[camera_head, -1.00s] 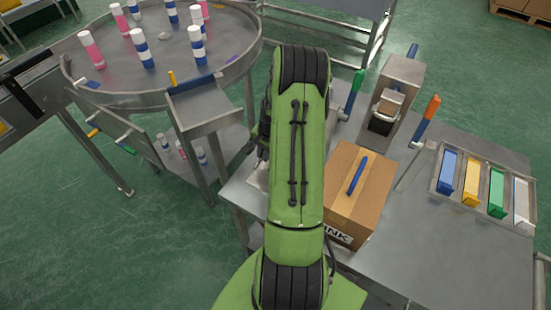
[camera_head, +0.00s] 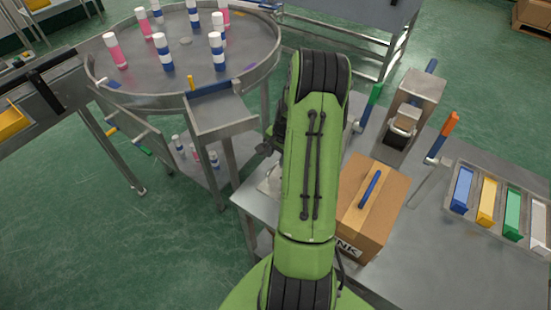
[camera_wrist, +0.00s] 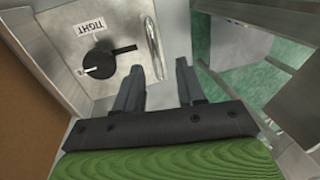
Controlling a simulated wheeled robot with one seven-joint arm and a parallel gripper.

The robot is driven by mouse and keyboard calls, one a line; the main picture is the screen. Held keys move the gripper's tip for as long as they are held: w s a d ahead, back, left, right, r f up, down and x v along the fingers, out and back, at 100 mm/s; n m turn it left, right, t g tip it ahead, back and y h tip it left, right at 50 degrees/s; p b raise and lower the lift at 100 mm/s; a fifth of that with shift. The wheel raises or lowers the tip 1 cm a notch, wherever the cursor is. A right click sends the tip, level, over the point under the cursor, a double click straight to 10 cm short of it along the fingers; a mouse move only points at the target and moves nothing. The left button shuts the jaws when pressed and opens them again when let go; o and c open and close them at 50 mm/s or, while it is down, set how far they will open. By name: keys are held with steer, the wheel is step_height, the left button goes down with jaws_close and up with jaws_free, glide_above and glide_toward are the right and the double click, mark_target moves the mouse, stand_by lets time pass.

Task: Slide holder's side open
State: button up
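A grey metal panel (camera_wrist: 92,20) fills the upper left of the wrist view. It carries a black knob (camera_wrist: 98,64) with a label reading "TIGHT" upside down, and a shiny upright bar handle (camera_wrist: 154,45) near its right edge. I take this panel to be the holder's side, but cannot be sure. My gripper (camera_wrist: 158,78) is open, its two dark fingers apart and pointing at the panel's right edge. The handle shows just beyond the gap between the fingers, and nothing is held. In the head view my green arm hides the gripper and most of the panel.
A metal device (camera_head: 414,95) and levers with green and orange (camera_head: 449,125) grips stand behind. A round table (camera_head: 150,93) of cans is left.

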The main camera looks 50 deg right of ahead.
step_height(320, 180, up, 13)
steer(key=s+p, duration=0.1)
steer(key=s, duration=0.1)
steer(key=shift+s+f+p, duration=0.2)
steer(key=shift+s+p, duration=0.05)
steer(key=shift+p, duration=0.05)
